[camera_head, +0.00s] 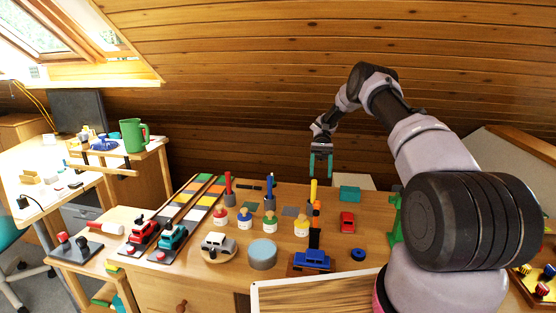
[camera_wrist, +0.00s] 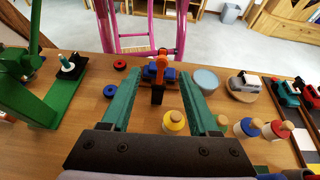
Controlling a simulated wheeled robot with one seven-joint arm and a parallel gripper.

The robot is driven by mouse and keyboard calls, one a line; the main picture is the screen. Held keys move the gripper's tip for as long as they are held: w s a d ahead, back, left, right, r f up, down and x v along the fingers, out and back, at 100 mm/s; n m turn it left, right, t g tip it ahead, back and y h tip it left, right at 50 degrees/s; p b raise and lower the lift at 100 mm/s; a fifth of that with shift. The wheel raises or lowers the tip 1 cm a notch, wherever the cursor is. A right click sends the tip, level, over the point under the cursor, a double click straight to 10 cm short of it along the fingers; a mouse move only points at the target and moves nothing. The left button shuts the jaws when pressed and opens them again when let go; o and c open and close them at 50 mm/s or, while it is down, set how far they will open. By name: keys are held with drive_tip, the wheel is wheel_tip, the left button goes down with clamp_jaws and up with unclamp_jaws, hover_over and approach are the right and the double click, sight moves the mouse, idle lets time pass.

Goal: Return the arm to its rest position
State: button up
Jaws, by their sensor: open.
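My arm (camera_head: 428,145) reaches from the right over the workbench, bent at a high elbow. My gripper (camera_head: 321,172) points down above the back of the wooden bench (camera_head: 190,290). Its two teal fingers are apart with nothing between them; they also show in the wrist view (camera_wrist: 157,95).
The sloped wooden wall (camera_head: 250,100) rises behind.

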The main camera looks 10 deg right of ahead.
drive_tip(key=s+r+n+t+h, duration=0.1)
drive_tip(key=s+r+t, duration=0.35)
drive_tip(key=r, duration=0.75)
drive_tip(key=s+r+n+t+h, duration=0.1)
drive_tip(key=s+r+t+h, duration=0.3)
drive_tip(key=r, duration=0.8)
drive_tip(key=s+r+m+t+y, duration=0.1)
drive_tip(key=s+r+t, duration=0.3)
drive_tip(key=s, duration=0.6)
drive_tip(key=s+r+m+t+y, duration=0.2)
drive_tip(key=s+r+t, duration=0.2)
drive_tip(key=s+t, duration=0.3)
drive_tip(key=shift+s+a, duration=0.25)
drive_tip(key=shift+s, duration=1.65)
drive_tip(key=shift+t, duration=0.25)
